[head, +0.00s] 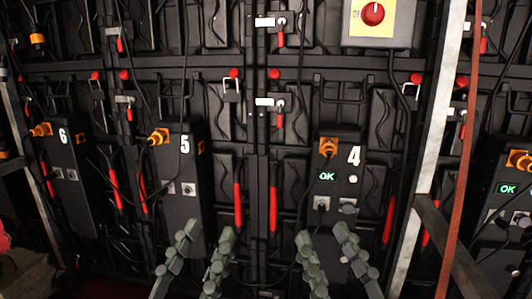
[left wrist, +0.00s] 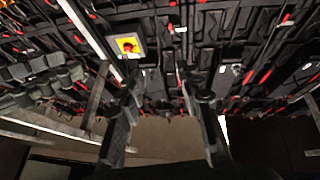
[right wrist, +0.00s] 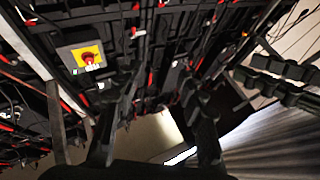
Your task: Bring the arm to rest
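My left gripper (head: 206,250) is at the bottom of the head view, its two grey fingers spread apart with nothing between them. It also shows open in the left wrist view (left wrist: 160,88). My right gripper (head: 325,246) is beside it to the right, also spread and empty; the right wrist view shows its fingers apart (right wrist: 158,92). Neither is shut on anything, and whether a fingertip touches the wall cannot be told.
Box 6 (head: 64,160), box 5 (head: 177,175) and box 4 (head: 340,200) hang on the wall with orange plugs; box 4 shows a green OK. A red knob (head: 373,14) sits on a yellow plate at top. A pale metal post (head: 430,130) stands at right.

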